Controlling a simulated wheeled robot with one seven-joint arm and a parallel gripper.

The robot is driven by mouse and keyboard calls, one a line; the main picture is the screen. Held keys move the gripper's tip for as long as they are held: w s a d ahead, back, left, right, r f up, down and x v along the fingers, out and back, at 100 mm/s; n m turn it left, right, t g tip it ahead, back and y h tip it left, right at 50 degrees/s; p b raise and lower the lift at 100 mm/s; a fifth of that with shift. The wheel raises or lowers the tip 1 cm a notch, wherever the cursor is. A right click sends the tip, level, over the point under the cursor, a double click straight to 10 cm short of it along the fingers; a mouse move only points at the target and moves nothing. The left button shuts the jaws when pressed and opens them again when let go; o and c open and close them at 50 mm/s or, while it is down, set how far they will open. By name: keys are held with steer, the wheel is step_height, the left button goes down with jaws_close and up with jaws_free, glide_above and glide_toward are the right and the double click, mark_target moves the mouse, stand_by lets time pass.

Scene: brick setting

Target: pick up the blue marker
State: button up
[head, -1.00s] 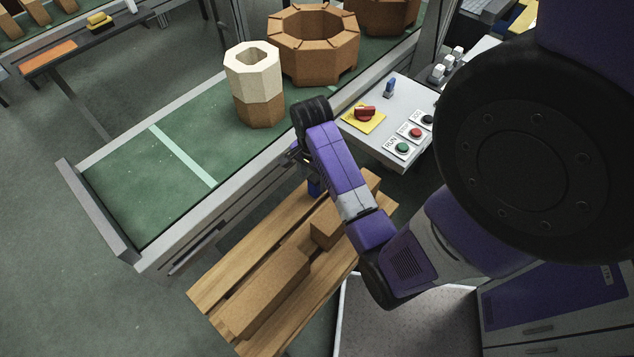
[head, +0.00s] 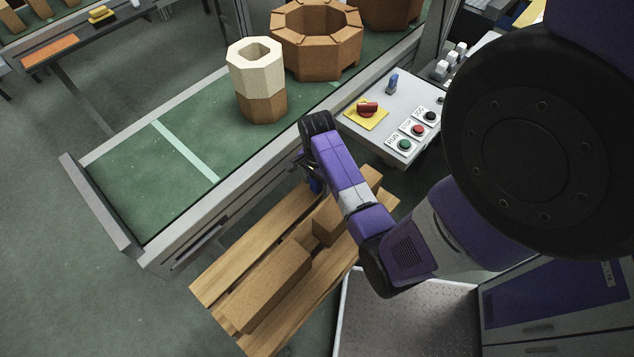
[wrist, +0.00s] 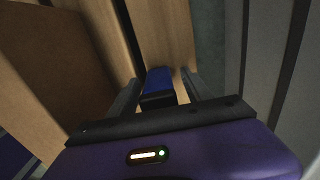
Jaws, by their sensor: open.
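The blue marker (wrist: 158,78) shows in the wrist view as a blue body with a dark near end, over the wooden slats. It lies between the two dark fingers of my gripper (wrist: 160,84), which are open, with a gap on either side. In the head view a small blue part of the marker (head: 315,186) shows just below my gripper (head: 312,178), at the pallet's upper edge. My wrist hides most of the fingers there.
The wooden pallet (head: 225,275) carries brown blocks (head: 270,285) close to my gripper. A green-topped conveyor (head: 150,195) runs behind, with octagonal bricks (head: 257,80). A control panel (head: 385,110) with buttons and a small blue upright piece (head: 391,83) stands right of my wrist.

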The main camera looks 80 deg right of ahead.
jaws_close()
steer(key=shift+r, duration=0.1)
